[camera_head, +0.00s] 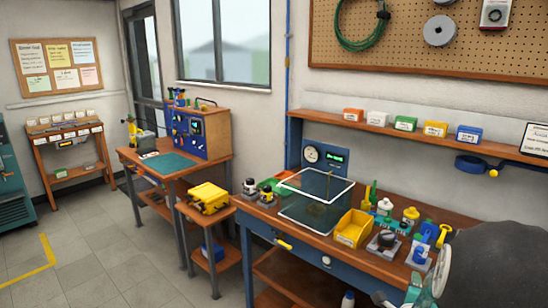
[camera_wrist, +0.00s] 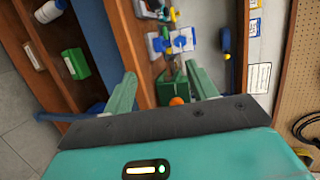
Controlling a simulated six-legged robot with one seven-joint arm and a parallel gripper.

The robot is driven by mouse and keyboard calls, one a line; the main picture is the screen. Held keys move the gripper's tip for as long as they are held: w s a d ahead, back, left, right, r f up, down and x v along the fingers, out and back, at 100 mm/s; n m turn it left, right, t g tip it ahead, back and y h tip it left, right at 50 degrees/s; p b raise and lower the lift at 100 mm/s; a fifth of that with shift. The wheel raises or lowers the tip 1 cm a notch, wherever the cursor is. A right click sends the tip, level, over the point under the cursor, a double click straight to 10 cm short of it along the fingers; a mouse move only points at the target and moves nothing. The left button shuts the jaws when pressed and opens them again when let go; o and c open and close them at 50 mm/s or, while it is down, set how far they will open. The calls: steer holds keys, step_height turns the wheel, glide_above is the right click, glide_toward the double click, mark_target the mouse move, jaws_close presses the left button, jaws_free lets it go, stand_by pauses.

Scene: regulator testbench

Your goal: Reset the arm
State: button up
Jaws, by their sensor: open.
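In the wrist view my gripper (camera_wrist: 162,72) is open, with its two green fingers spread wide apart. Nothing is held between the fingers. A green block-like item (camera_wrist: 171,90) with an orange round part (camera_wrist: 177,101) shows beyond the gap, near the bench edge. I cannot tell how far it is from the fingers. In the head view a dark rounded part and some teal and grey parts at the lower right look like my own arm. They cover the right end of the workbench (camera_head: 285,225), and the fingers cannot be made out there.
The bench holds a clear box (camera_head: 318,213), a yellow bin (camera_head: 354,229) and several regulator parts. A wall shelf (camera_head: 400,135) with small boxes runs above. In the wrist view, a green box (camera_wrist: 76,64) and white bottle (camera_wrist: 49,11) sit left. Floor (camera_head: 110,285) is clear at left.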

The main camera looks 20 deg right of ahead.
steer(key=w+a+r+n+y, duration=0.35)
steer(key=a+n, duration=0.35)
steer(key=a, duration=0.3)
steer(key=w+a+r+n+y, duration=0.35)
steer(key=a+n, duration=0.35)
steer(key=a, duration=0.4)
steer(key=s+a+r+n+g+y, duration=0.2)
steer(key=s+a+n, duration=0.4)
steer(key=a, duration=0.3)
steer(key=s+a+r+n+g+y, duration=0.2)
steer(key=s+a+r+n, duration=0.1)
steer(key=s+a+n, duration=0.4)
steer(key=shift+a+r+n+g, duration=0.35)
steer(key=shift+a+n, duration=0.35)
steer(key=shift+a, duration=0.2)
steer(key=c, duration=0.5)
steer(key=shift+o, duration=0.2)
steer(key=shift+d, duration=0.1)
steer(key=shift+d, duration=0.1)
